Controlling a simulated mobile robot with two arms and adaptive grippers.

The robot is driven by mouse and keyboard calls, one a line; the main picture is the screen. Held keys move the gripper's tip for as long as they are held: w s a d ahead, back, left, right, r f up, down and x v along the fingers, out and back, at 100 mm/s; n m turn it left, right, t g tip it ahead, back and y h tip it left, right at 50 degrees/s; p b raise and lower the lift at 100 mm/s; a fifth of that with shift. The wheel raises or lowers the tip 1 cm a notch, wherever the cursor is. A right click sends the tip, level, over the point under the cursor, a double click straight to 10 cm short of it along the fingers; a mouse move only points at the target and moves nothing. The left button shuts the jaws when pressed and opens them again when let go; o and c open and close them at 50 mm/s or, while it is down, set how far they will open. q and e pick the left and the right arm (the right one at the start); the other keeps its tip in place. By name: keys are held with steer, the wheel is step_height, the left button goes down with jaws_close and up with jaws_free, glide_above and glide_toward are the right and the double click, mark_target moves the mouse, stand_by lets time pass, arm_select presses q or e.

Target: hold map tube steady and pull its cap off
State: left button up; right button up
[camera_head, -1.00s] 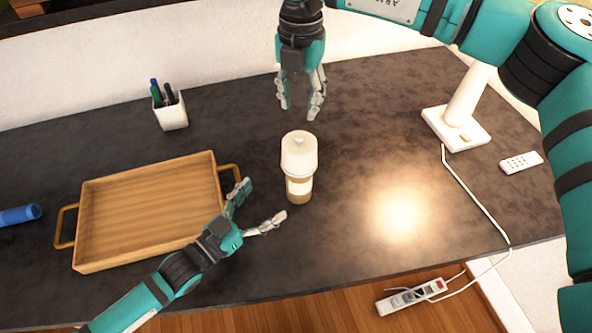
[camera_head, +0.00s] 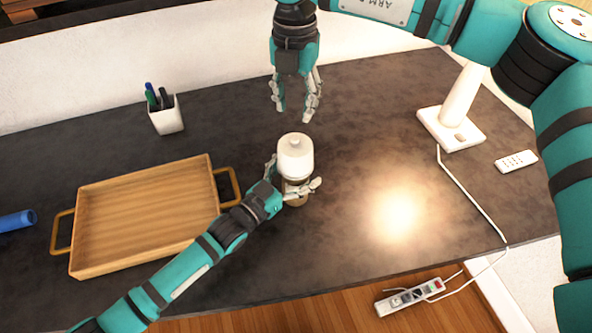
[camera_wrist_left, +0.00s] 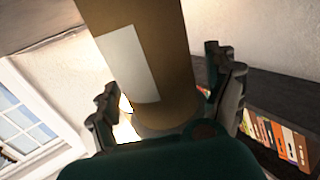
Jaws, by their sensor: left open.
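The map tube (camera_head: 298,199) stands upright on the dark table, brown with a pale label, and its white cap (camera_head: 295,157) is on top. In the left wrist view the tube (camera_wrist_left: 160,50) rises between my fingers. My left gripper (camera_head: 296,176) is open around the tube just below the cap, one finger on each side. My right gripper (camera_head: 294,112) hangs above the table behind the tube, fingers pointing down and apart, with nothing between them.
A wooden tray (camera_head: 145,218) lies left of the tube. A white lamp base (camera_head: 452,130) and a remote (camera_head: 516,161) are at right.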

mark_target(295, 139)
arm_select(q)
steer(key=c, duration=1.3)
steer(key=shift+o, duration=0.2)
arm_select(e)
steer(key=o, duration=0.5)
steer(key=shift+n, duration=0.4)
steer(key=o, duration=0.7)
steer(key=n, duration=0.4)
steer(key=shift+n, duration=0.4)
steer(key=shift+o, duration=0.2)
steer(key=n, duration=0.4)
steer(key=shift+w+a, duration=0.1)
steer(key=n, duration=0.5)
steer(key=shift+f+n, duration=0.1)
steer(key=shift+n, duration=0.2)
step_height(295, 139, down, 12)
steer(key=shift+r, duration=0.15)
